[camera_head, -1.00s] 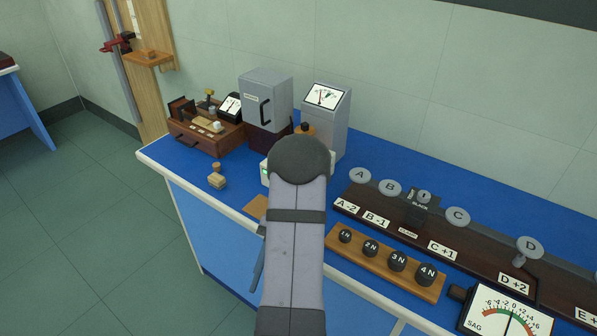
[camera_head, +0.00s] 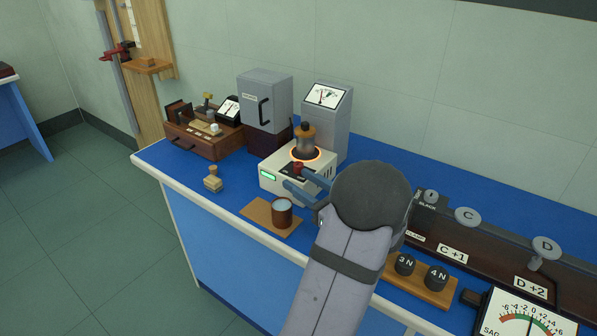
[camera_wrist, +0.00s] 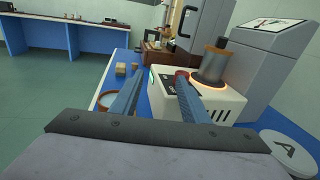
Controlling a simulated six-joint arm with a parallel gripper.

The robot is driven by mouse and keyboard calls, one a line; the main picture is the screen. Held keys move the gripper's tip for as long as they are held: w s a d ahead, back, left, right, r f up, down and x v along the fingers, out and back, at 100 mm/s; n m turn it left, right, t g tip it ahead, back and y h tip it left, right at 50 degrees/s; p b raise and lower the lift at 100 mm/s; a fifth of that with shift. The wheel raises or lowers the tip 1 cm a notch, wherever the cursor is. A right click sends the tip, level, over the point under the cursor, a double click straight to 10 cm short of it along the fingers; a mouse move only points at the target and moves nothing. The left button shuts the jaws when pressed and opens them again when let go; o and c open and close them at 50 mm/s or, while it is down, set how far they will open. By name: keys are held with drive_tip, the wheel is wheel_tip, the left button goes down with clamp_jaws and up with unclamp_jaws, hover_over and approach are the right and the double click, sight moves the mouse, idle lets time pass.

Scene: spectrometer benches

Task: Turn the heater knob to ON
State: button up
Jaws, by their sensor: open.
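The heater (camera_head: 285,182) is a white box on the blue bench with a green lit strip on its front. An orange glowing ring (camera_head: 318,154) lies on its top, around the base of a brown cylindrical vessel (camera_head: 304,137). The red heater knob (camera_head: 298,167) is at the top front edge; its pointer and markings are too small to read. My gripper (camera_head: 296,177) is open and reaches in from the right, its blue fingers close to the knob. In the wrist view the knob (camera_wrist: 182,73) shows at the right finger's tip; I cannot tell whether they touch.
A cup of liquid (camera_head: 282,214) stands on a tan mat (camera_head: 258,217) in front of the heater. A small wooden stamp-like piece (camera_head: 213,181) is to the left. A grey cabinet (camera_head: 266,98) and a meter (camera_head: 326,105) stand behind. Weights (camera_head: 436,278) are at the right.

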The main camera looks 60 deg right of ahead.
sight(298, 164)
drive_tip(key=shift+w+d+f+m+h+p, duration=0.15)
drive_tip(key=shift+w+d+m+h, duration=0.25)
drive_tip(key=shift+w+d, duration=0.5)
drive_tip(key=shift+w+d+r+m+h+p, duration=0.2)
drive_tip(key=shift+w+d+h, duration=0.25)
drive_tip(key=shift+w+d, duration=0.4)
drive_tip(key=shift+w+d+f+m+h+p, duration=0.15)
drive_tip(key=shift+w+d+m+h, duration=0.3)
drive_tip(key=shift+w+d, duration=0.4)
drive_tip(key=shift+s+d, duration=0.1)
clamp_jaws()
